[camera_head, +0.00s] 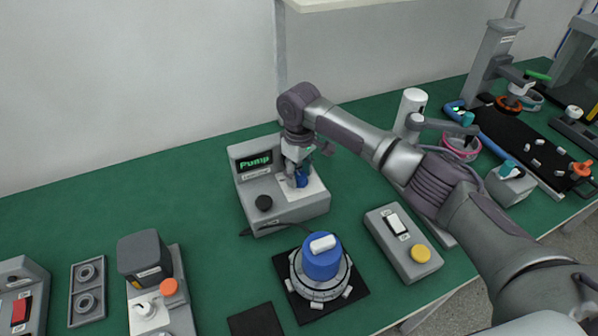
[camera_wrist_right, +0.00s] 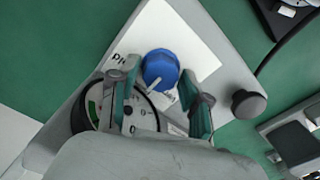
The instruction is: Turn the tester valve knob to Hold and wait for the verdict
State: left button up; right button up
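The tester (camera_head: 283,208) is a grey box on the green bench, and its display (camera_head: 255,162) reads "Pump" in green. Its blue valve knob (camera_head: 302,178) sits on the white sloped panel, partly hidden by my right gripper (camera_head: 297,168). In the right wrist view the blue knob (camera_wrist_right: 160,66) lies between the tips of my right gripper (camera_wrist_right: 158,84). Both fingers stand apart from the knob, with gaps visible on each side. My left gripper is not in view.
A blue-capped hub motor (camera_head: 321,263) stands on a black mat in front. A switch box (camera_head: 403,243) with a yellow button is to its right.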

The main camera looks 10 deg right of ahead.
aim_at(300, 175)
jog(key=c, duration=0.7)
jog(key=shift+r+m+p, duration=0.2)
jog(key=shift+m+p, duration=0.1)
jog(key=shift+p, duration=0.4)
jog(key=shift+c, duration=0.2)
jog(key=m+p, duration=0.6)
jog(key=p, duration=0.2)
jog(key=shift+f+m+p, duration=0.1)
jog(key=shift+m+p, duration=1.15)
jog(key=shift+m, duration=0.35)
jog(key=o, duration=0.9)
notch_tip(300, 175, up, 12)
jog(key=shift+d+f, duration=0.1)
